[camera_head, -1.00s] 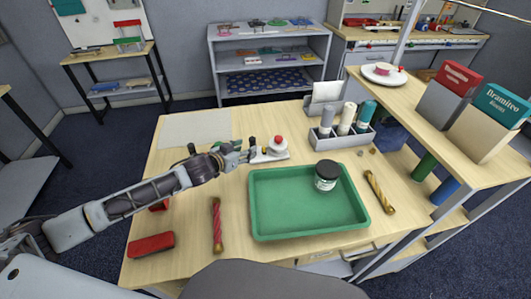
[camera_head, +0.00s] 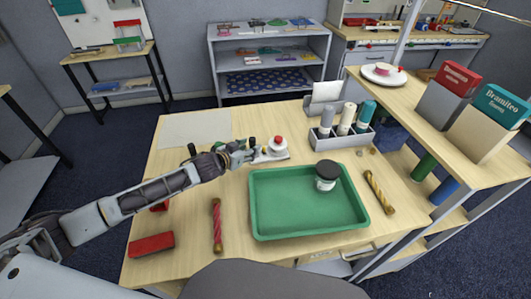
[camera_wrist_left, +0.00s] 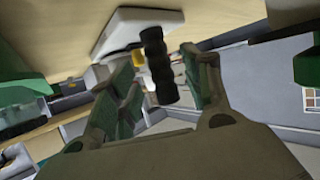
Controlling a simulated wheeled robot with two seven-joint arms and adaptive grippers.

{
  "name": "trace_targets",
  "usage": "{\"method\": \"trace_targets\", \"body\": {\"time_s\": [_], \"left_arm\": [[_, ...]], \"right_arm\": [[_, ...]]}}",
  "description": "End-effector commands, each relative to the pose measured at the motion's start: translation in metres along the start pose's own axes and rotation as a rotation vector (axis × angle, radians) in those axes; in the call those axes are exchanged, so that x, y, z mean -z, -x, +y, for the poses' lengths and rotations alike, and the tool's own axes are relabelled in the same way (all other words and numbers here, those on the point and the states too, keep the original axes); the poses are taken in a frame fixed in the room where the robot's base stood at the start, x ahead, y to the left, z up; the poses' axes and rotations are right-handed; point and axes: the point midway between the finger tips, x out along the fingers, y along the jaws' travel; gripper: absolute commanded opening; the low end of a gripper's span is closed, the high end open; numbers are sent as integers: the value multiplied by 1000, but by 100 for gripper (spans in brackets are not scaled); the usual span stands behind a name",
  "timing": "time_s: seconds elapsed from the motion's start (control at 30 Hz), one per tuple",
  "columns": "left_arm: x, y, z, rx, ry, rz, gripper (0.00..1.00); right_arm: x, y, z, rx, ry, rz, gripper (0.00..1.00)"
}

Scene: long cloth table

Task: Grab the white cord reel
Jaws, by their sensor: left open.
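The white cord reel (camera_head: 278,146), as I take it, is a white piece with a red knob on a flat white base near the middle of the table. A black ribbed handle and a yellow part show on its left side. My left gripper (camera_head: 246,152) is at this left side. In the left wrist view the green-padded fingers (camera_wrist_left: 160,78) are open, with the black handle between them and the white base (camera_wrist_left: 130,30) beyond. Contact with the handle cannot be told. My right gripper is not in view.
A green tray (camera_head: 258,213) with a dark-lidded jar (camera_head: 326,175) stands in front of the reel. A grey caddy (camera_head: 343,137) with several bottles stands behind right. A red box (camera_head: 151,245) and a red twisted stick (camera_head: 217,225) lie front left.

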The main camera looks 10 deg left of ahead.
Motion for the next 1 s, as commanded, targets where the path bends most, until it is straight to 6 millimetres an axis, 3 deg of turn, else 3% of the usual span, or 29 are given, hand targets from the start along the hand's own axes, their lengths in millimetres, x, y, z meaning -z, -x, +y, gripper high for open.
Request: {"method": "trace_targets", "body": {"time_s": [0.4, 0.97, 1.0], "left_arm": [[-2, -31, -1, 0, 1, 1, 49], [-2, -34, -1, 1, 0, 0, 49], [-2, -34, -1, 1, 0, 0, 45]], "right_arm": [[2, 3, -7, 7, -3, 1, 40], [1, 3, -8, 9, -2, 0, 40], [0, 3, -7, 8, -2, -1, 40]]}}
